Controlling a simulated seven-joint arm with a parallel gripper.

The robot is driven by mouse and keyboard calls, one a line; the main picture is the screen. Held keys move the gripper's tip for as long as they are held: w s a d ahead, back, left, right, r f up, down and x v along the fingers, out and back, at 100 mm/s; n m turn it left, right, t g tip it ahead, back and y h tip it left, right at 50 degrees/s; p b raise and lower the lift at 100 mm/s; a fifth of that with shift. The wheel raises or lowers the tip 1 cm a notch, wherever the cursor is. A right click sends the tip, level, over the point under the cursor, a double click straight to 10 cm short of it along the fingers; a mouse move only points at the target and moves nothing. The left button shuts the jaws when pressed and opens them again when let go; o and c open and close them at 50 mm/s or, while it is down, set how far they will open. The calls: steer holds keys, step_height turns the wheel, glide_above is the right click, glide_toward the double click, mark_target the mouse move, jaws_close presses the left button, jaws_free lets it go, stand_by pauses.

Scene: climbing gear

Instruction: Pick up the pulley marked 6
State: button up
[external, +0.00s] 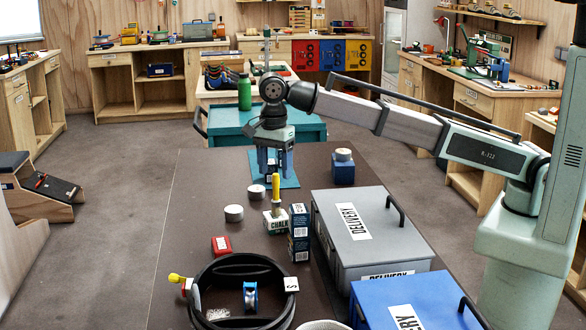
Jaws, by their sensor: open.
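A blue pulley (250,296) with a pale wheel stands inside a coiled black hose (216,268) at the near end of the dark table. No number 6 is readable on it at this size. A white tag (291,284) with a dark mark sits at the coil's right side; I cannot tell what it belongs to. My gripper (273,174) points down over the teal mat (290,182) at the table's far end, well beyond the pulley. It is open, with nothing visibly held between its fingers.
A grey delivery case (335,212) and a blue case (440,295) line the table's right side. The table's left strip is clear.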

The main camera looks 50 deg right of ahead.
steer(key=s+a+f+n, duration=0.2)
steer(key=s+a, duration=0.5)
steer(key=a, duration=0.2)
steer(key=s+a+f+n, duration=0.1)
steer(key=s+a+f, duration=0.2)
steer(key=s+a, duration=0.5)
steer(key=n, duration=0.3)
glide_above(251, 293)
steer(key=w, duration=0.2)
steer(key=shift+f, duration=0.65)
steer(key=f, duration=0.8)
steer(key=shift+s+d, duration=0.1)
steer(key=shift+d, duration=0.2)
steer(key=shift+s+d+f, duration=0.1)
steer(key=shift+d+f, duration=0.15)
steer(key=shift+f, duration=0.85)
steer(key=shift+s+d+f, duration=0.1)
steer(key=shift+d+f, duration=0.15)
steer(key=shift+f, duration=1.3)
steer(key=c, duration=1.1)
